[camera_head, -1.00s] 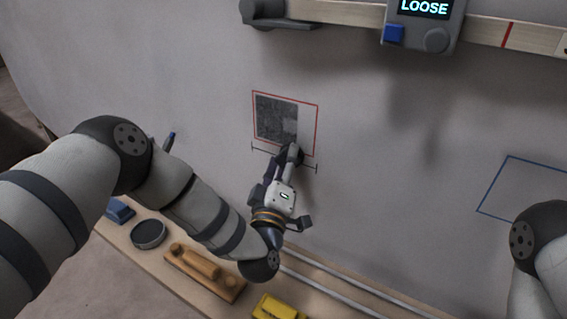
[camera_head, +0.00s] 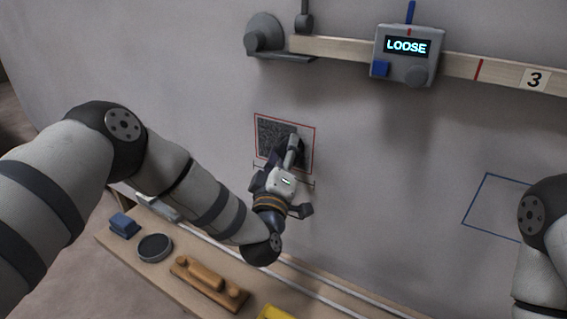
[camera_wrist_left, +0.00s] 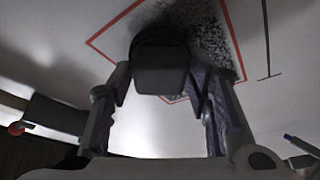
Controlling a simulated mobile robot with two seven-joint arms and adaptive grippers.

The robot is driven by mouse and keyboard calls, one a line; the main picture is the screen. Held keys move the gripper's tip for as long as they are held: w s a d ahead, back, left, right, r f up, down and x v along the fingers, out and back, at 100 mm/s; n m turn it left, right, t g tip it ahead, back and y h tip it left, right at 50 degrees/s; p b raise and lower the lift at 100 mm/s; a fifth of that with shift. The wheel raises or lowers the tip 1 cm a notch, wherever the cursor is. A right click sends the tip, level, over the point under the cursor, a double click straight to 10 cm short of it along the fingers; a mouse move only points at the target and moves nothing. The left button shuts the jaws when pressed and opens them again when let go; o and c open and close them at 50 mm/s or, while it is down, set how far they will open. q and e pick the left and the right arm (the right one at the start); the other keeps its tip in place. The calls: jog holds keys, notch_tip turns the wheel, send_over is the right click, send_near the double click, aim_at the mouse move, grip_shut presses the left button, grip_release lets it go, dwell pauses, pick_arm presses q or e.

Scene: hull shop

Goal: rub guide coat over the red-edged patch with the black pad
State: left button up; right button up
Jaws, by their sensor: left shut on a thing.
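The red-edged patch (camera_head: 307,140) is on the grey hull wall, in the middle of the head view. Dark speckled guide coat (camera_head: 270,134) covers its left and upper part; a strip along the right looks paler. My left gripper (camera_head: 291,153) is over the patch's lower right part, shut on the black pad. In the left wrist view the black pad (camera_wrist_left: 160,68) sits between the two fingers, over the patch, with speckled coat (camera_wrist_left: 210,40) beside it. Whether it touches the wall I cannot tell. My right arm shows at the right edge; its gripper is out of view.
A wooden rail (camera_head: 345,50) crosses above, with a grey box (camera_head: 408,55) reading LOOSE. A blue outlined square (camera_head: 490,205) is at right. The shelf below holds a blue block (camera_head: 124,226), a round dark tin (camera_head: 155,247) and a wooden sanding block (camera_head: 208,282).

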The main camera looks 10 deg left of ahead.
pick_arm(q)
notch_tip(320, 180, up, 2)
jog(key=shift+r, duration=1.9)
jog(key=shift+f+b, duration=0.65)
jog(key=shift+f, duration=2.8)
notch_tip(320, 180, down, 6)
jog(key=b, duration=0.2)
pick_arm(e)
jog(key=shift+g, duration=0.9)
jog(key=s+f, duration=0.4)
jog(key=shift+s, duration=0.1)
pick_arm(q)
jog(key=o, duration=0.4)
jog(key=shift+s, duration=0.1)
jog(key=c, duration=0.4)
